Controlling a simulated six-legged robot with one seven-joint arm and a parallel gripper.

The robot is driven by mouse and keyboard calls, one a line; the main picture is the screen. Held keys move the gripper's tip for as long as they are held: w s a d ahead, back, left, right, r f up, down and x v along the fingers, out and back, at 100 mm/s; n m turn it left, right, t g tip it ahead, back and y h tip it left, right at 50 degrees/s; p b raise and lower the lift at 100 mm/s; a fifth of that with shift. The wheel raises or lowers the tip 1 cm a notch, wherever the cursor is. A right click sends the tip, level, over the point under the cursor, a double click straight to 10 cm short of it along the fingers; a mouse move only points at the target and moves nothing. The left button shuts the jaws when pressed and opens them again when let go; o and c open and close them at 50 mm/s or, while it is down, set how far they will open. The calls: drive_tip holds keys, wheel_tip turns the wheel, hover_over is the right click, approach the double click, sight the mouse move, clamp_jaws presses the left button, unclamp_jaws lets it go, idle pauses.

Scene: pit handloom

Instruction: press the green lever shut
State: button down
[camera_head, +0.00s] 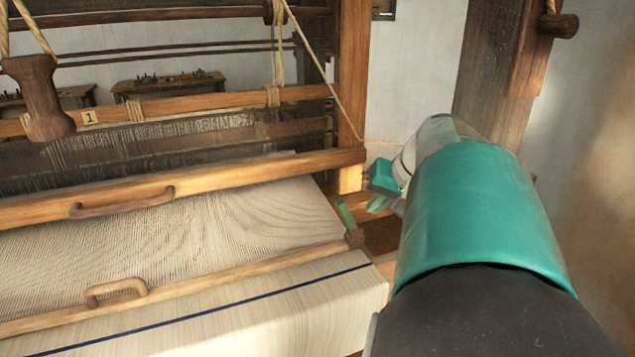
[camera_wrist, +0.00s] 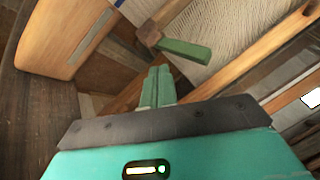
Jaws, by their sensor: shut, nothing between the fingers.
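The green lever (camera_wrist: 184,50) shows in the wrist view as a flat green bar. It is joined to a dark brown block (camera_wrist: 150,34) at the corner of the woven cloth. In the head view the lever (camera_head: 346,215) stands up at a tilt from the block, at the right end of the front wooden bar. My gripper (camera_wrist: 158,72) is shut and empty, its fingertips just short of the lever, with a small gap visible. In the head view my gripper (camera_head: 373,205) is to the right of the lever, partly hidden by my arm.
The woven cloth (camera_head: 170,235) fills the loom's front left. A wooden beam (camera_head: 200,182) with a handle crosses above it, and a thick upright post (camera_head: 345,80) stands behind my gripper. A dark wooden pillar (camera_head: 492,80) stands at the right.

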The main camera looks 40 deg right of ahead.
sight(345, 217)
drive_tip(key=shift+w+a+f, duration=0.25)
drive_tip(key=shift+w+a, duration=0.25)
drive_tip(key=shift+w, duration=0.2)
drive_tip(key=shift+w+a+f, duration=0.25)
drive_tip(key=shift+w+a, duration=0.25)
drive_tip(key=shift+w, duration=0.15)
drive_tip(key=shift+a, duration=0.15)
drive_tip(key=shift+w+a+f+n+g+h, duration=0.15)
drive_tip(key=shift+w+a+n+g+h, duration=0.15)
drive_tip(key=shift+a+h, duration=0.35)
drive_tip(key=shift+w+a+f+n+g+h, duration=0.1)
drive_tip(key=shift+w+a+n+g+h, duration=0.15)
drive_tip(key=shift+a+h, duration=0.4)
drive_tip(key=shift+w+a+f+n+g+h, duration=0.25)
drive_tip(key=shift+a+f+n+h, duration=0.1)
drive_tip(key=shift+a+f+h, duration=0.55)
drive_tip(key=shift+w+a+f+n+g+h, duration=0.1)
drive_tip(key=shift+w+a+f+n+h, duration=0.15)
drive_tip(key=shift+a+f+h, duration=0.6)
drive_tip(key=shift+a+f, duration=0.25)
drive_tip(key=shift+f, duration=0.4)
drive_tip(key=shift+f, duration=0.15)
drive_tip(key=shift+d, duration=0.1)
